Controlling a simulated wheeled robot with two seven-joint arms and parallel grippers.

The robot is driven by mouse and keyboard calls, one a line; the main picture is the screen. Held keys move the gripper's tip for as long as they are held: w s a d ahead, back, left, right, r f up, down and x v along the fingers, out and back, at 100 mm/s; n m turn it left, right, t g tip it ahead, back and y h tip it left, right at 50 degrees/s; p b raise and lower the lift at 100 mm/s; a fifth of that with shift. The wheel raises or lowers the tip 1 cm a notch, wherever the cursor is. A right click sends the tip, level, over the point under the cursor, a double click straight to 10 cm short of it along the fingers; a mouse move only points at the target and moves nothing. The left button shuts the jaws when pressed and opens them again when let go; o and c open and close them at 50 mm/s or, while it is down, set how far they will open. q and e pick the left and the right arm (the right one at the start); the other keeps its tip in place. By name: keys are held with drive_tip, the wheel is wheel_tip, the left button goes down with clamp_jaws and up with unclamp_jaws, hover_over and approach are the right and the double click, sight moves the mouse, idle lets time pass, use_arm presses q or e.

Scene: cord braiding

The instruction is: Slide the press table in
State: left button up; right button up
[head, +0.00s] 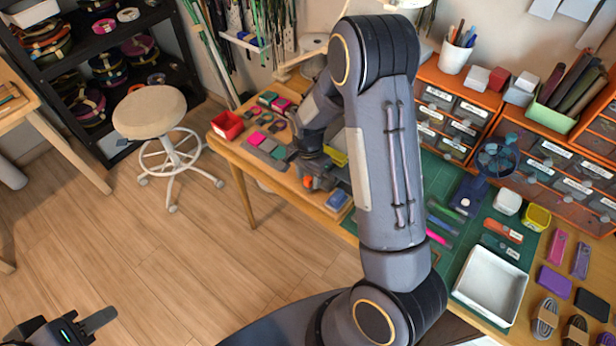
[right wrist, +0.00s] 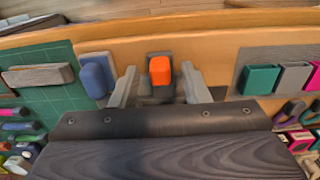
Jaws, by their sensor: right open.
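An orange block (right wrist: 160,70) sits on a small grey mount at the wooden table's front edge, in the right wrist view. It also shows in the head view (head: 308,183), below my right gripper. My right gripper (right wrist: 158,88) is open, with one finger on each side of the block. I cannot tell whether the fingers touch it. A dark wood-grained plate (right wrist: 165,150) with a screwed grey edge covers the lower middle of that view. I cannot tell which part is the press table. My left gripper (head: 88,325) is at the lower left, over the floor, partly cut off.
A blue block (right wrist: 97,74) and green mat (right wrist: 55,95) are left of the fingers. Grey and teal blocks stand on the right. A red bin (head: 227,125) and white tray (head: 491,284) are on the table. A stool (head: 149,112) stands left. My right arm hides the table's middle.

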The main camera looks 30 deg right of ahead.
drive_tip(key=shift+f, duration=0.55)
drive_tip(key=shift+c, duration=0.3)
clamp_jaws()
drive_tip(key=w+d+b, duration=0.1)
drive_tip(key=d, duration=0.3)
drive_tip(key=w+d, duration=0.2)
drive_tip(key=d, duration=0.1)
drive_tip(key=w+d+b, duration=0.1)
drive_tip(key=w+d, duration=0.1)
drive_tip(key=d, duration=0.2)
drive_tip(key=shift+d+b, duration=0.3)
drive_tip(key=shift+r, duration=0.1)
drive_tip(key=shift+o, duration=0.3)
unclamp_jaws()
